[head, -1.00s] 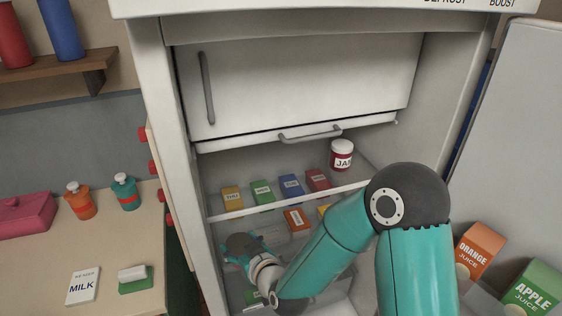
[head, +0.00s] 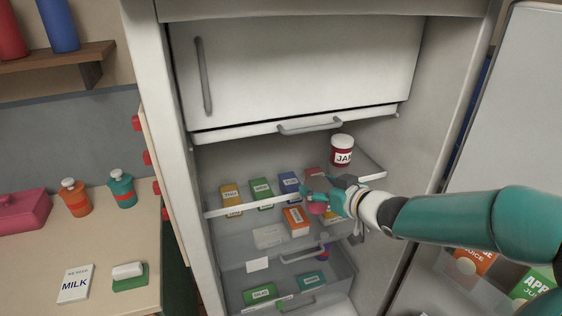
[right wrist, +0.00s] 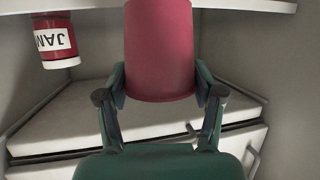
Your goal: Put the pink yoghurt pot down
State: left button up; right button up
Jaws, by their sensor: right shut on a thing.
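The pink yoghurt pot (right wrist: 158,50) is between the two fingers of my right gripper (right wrist: 160,92) in the right wrist view. In the head view my right gripper (head: 325,199) is shut on the pot (head: 316,208), in front of the upper fridge shelf (head: 365,170) near its red box. Whether the pot touches anything there cannot be told. My left gripper is not in view.
A jam jar (head: 342,150) stands on the upper shelf at the right, with yellow, green, blue and red boxes to its left. An orange box (head: 296,220) is lower down. Drawers (head: 270,285) are below. The open door holds juice cartons (head: 470,262).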

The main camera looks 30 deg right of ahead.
jog(key=shift+s+d+r, duration=0.15)
jog(key=shift+s+d, duration=0.05)
jog(key=shift+d, duration=0.45)
jog(key=shift+w+d, duration=0.1)
jog(key=shift+w, duration=0.25)
jog(key=w, duration=0.6)
jog(key=w+p, duration=0.1)
jog(key=w, duration=0.6)
jog(key=shift+w+d+r, duration=0.1)
jog(key=shift+w+d, duration=0.1)
jog(key=shift+w, duration=0.05)
jog(key=x, duration=0.1)
jog(key=p+x, duration=0.1)
jog(key=x, duration=0.1)
jog(key=shift+w+d+r, duration=0.1)
jog(key=shift+w+r, duration=0.2)
jog(key=shift+w, duration=0.15)
jog(key=shift+s+f+b, duration=0.1)
jog(key=shift+f+b, duration=0.2)
jog(key=shift+f, duration=0.35)
